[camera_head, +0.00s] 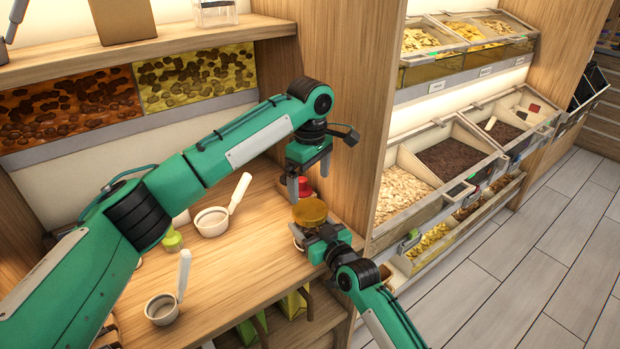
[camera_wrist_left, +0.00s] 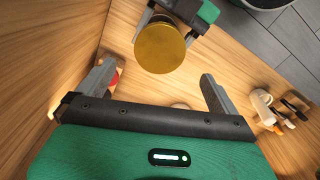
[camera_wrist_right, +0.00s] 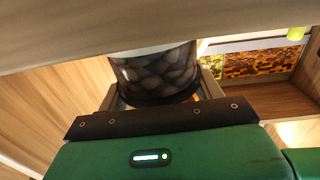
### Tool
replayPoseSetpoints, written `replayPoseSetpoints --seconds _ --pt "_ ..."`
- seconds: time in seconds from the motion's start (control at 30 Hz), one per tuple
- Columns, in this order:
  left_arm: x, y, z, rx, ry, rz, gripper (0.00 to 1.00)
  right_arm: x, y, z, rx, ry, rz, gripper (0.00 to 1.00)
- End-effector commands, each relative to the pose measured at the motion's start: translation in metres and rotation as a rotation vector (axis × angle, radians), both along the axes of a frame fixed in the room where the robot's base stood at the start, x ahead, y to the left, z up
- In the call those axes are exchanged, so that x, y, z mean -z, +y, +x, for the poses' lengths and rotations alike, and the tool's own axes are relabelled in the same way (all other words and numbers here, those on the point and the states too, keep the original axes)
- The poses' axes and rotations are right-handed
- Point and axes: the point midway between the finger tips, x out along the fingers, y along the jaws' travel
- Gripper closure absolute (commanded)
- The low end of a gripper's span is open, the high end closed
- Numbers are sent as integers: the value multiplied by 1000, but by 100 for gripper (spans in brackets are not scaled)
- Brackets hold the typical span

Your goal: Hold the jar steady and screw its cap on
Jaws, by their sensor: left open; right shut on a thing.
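The jar (camera_wrist_right: 155,75) shows in the right wrist view as clear, with dark rounded contents, between the fingers of my right gripper (camera_wrist_right: 155,95). In the head view my right gripper (camera_head: 318,242) is shut on it near the counter's front right corner. The round gold cap (camera_head: 309,211) is at the jar's top; whether it is threaded on, I cannot tell. It also shows in the left wrist view (camera_wrist_left: 160,47), beyond the fingertips. My left gripper (camera_head: 308,180) is open and empty, pointing down just above and behind the cap. Most of the jar is hidden in the head view.
A red object (camera_head: 304,187) stands behind the cap, partly hidden by the left gripper. Two scoops, one nearer the back (camera_head: 212,221) and one in front (camera_head: 162,308), lie on the wooden counter (camera_head: 235,270). A wooden upright (camera_head: 345,120) stands close on the right.

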Motion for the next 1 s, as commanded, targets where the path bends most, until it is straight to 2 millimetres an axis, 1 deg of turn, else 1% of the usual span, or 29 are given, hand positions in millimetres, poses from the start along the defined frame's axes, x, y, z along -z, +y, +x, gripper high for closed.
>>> replayPoseSetpoints --seconds 0.1,0.2,0.57,0.67,1.0 --pt "-1 0 0 -56 0 0 3 0 0 0 0 0 0 96" --pt "-1 0 0 -75 0 0 3 0 0 0 0 0 0 96" --pt "2 0 0 -75 0 0 3 0 0 0 0 0 0 96" --pt "12 0 0 -75 1 1 3 0 0 0 0 0 0 96" --pt "62 0 0 -75 1 1 3 0 0 0 0 0 0 96"
